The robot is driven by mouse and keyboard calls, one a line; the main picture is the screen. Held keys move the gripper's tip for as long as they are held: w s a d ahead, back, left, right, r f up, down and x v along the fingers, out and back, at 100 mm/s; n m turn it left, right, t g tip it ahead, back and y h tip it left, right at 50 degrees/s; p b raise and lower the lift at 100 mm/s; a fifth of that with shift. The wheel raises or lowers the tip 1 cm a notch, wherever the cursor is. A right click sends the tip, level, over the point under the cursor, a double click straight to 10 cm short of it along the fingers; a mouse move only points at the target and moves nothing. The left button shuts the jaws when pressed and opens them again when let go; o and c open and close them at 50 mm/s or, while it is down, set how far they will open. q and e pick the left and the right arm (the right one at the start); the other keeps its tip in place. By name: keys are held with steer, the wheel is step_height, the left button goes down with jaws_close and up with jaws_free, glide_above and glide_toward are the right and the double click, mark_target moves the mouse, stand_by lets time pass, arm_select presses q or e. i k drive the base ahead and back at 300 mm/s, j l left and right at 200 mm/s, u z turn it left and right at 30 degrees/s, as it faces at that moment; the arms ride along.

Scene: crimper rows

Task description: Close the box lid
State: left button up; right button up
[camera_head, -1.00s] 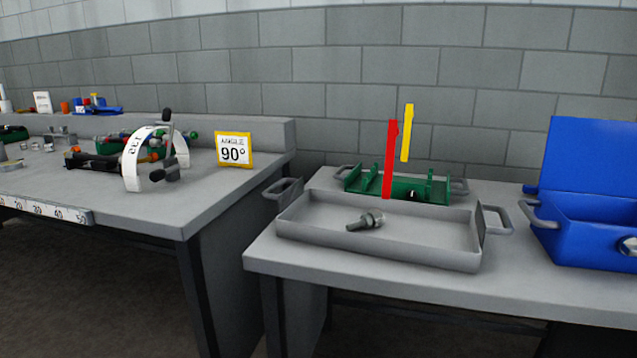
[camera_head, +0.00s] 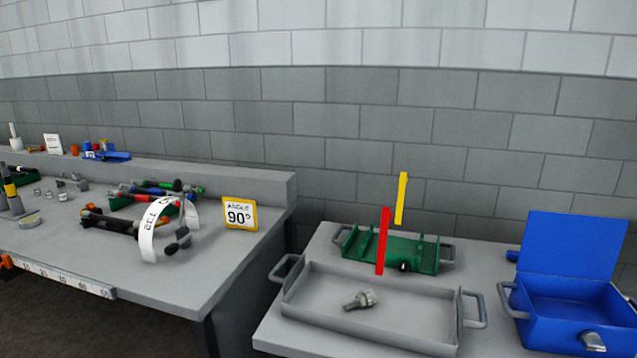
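The blue box (camera_head: 575,308) stands at the right end of the right table, with its near and right parts close to the picture's edge. Its blue lid (camera_head: 572,246) is open and stands up at the back, leaning slightly. A grey metal latch or handle (camera_head: 592,341) shows at the front of the box. The inside that I can see looks empty. Neither of my grippers is in the view.
Left of the box, a grey tray (camera_head: 325,318) holds a bolt (camera_head: 360,300). Behind it is a green fixture (camera_head: 392,250) with upright red (camera_head: 383,241) and yellow (camera_head: 401,198) bars. The left bench (camera_head: 190,285) carries tools and a 90° sign (camera_head: 239,214).

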mark_target(571, 246)
steer(key=z, duration=1.35)
steer(key=i+l, duration=0.1)
steer(key=l+z, duration=0.05)
